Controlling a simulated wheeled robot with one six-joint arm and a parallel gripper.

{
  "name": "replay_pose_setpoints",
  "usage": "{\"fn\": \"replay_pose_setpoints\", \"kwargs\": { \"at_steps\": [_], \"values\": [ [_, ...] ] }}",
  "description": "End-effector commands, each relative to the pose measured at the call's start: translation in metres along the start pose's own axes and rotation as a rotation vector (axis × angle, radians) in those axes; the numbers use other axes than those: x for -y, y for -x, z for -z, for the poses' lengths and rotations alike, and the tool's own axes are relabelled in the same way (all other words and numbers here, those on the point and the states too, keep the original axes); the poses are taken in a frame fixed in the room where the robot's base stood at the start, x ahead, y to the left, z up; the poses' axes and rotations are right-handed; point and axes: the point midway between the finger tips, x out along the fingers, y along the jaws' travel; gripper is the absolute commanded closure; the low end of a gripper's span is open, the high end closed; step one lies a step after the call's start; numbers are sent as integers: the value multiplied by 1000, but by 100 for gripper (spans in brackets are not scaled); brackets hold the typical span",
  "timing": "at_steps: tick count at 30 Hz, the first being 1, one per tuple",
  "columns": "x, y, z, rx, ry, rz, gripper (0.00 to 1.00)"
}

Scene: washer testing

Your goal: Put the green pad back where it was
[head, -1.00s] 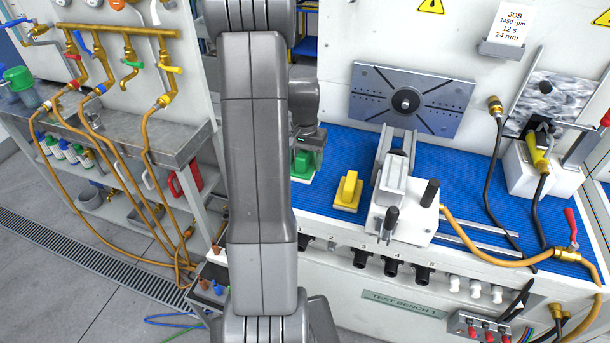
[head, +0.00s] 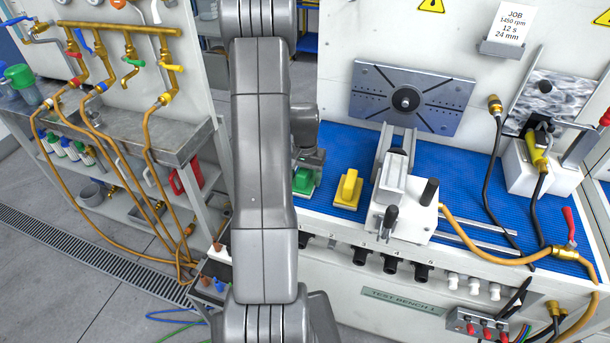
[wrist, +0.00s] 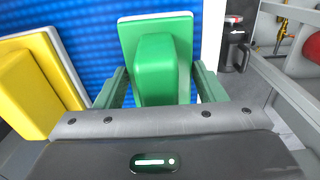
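The green pad (head: 304,181) is at the left end of the blue mat in the head view, partly behind my arm. It has a raised block on a flat plate with a pale edge. In the head view my gripper (head: 309,160) is directly above the pad. I cannot tell whether the pad's underside touches the mat.
A yellow pad (head: 348,189) lies on the blue mat (head: 337,147) just right of the green one. A white clamp fixture (head: 405,210) stands further right. The bench's left edge is close by the green pad, with a hose shelf (head: 120,135) beyond a gap.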

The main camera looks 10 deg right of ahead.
Motion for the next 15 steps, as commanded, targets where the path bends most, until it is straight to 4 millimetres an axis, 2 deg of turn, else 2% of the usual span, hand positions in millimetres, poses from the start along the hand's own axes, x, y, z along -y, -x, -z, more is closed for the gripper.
{"fn": "replay_pose_setpoints", "kwargs": {
  "at_steps": [1,3,15],
  "values": [
    [0,0,0,0,0,0,27],
    [0,0,0,0,0,0,15],
    [0,6,0,-1,0,0,15]
  ]
}}
